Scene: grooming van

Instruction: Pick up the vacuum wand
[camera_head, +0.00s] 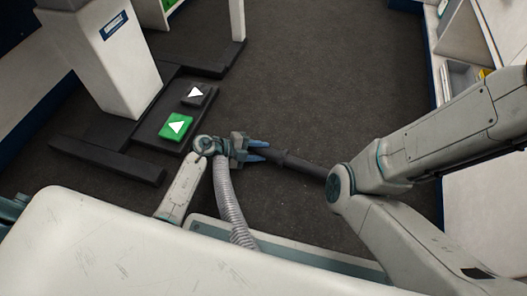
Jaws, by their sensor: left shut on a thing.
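The vacuum wand (300,165) is a dark tube in the middle of the head view. It runs from my left gripper toward the right, and its far end is hidden behind my right arm. My left gripper (260,150), with blue fingers, is shut on the wand's left end. A grey ribbed hose (228,200) hangs down from near the gripper; where it joins is hidden. My right arm crosses the right side of the view, but its gripper is not in view.
A white pedestal (105,55) stands on a dark base (105,158) at the left, with a green arrow pedal (176,127) and a black arrow pedal (199,93). White shelving (468,40) lines the right. Dark floor (310,70) is clear beyond the wand.

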